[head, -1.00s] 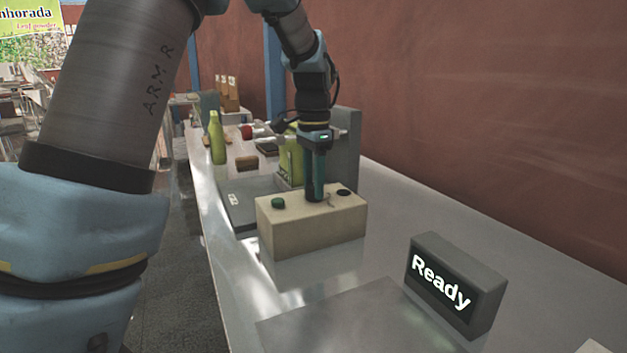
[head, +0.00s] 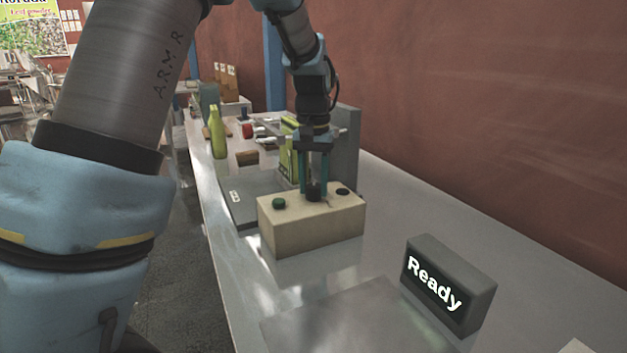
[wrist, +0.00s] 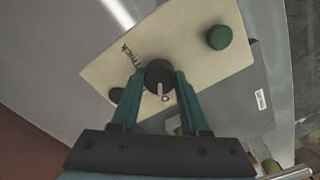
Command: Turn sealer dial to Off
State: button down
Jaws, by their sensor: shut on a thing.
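The sealer dial (head: 314,191) is a black round knob on top of a cream control box (head: 312,232). My gripper (head: 313,196) points straight down with one teal finger on each side of the dial, shut on it. In the wrist view the dial (wrist: 159,73) sits between the fingertips. Its white pointer line faces the palm side, close to an "O"-like letter on the panel; other letters there are hidden. A "Thick" label lies on the panel's other side.
A green button (head: 279,203) and a black button (head: 343,191) flank the dial. A "Ready" display (head: 448,285) stands nearer on the metal table. A yellow-green bottle (head: 217,135) and other equipment stand behind the box.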

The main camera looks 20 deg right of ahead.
aim_at(313, 185)
jog(key=shift+n, duration=0.4)
jog(key=shift+c, duration=2)
grip_release()
jog(key=shift+r, duration=0.1)
notch_tip(313, 185, up, 11)
jog(key=b, duration=0.1)
jog(key=shift+b, duration=0.3)
jog(key=shift+a+f, duration=0.1)
jog(key=shift+f, duration=0.15)
